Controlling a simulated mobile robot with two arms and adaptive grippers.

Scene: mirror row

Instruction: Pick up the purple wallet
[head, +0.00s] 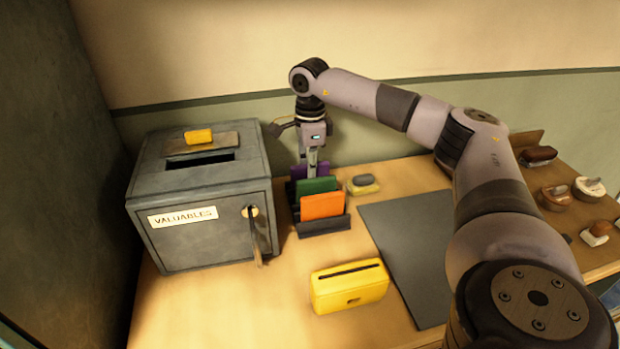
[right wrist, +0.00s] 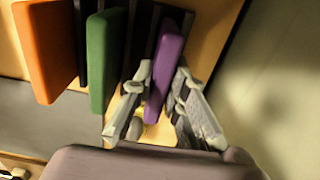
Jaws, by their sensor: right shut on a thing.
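The purple wallet (head: 296,172) stands upright at the back of a black rack (head: 334,226), mostly hidden in the head view by the green wallet and my gripper. In the right wrist view the purple wallet (right wrist: 168,70) shows clearly between my fingers. My right gripper (head: 312,164) points down over the back of the rack and is shut on the purple wallet. Its fingers (right wrist: 161,76) lie on either side of the wallet. My left gripper is not in view.
A green wallet (head: 315,186) and an orange wallet (head: 322,205) stand in front in the rack. A grey VALUABLES box (head: 170,240) is at left, a yellow slotted case (head: 350,293) in front. A grey mat (head: 400,235) and a small yellow-grey item (head: 363,188) lie right.

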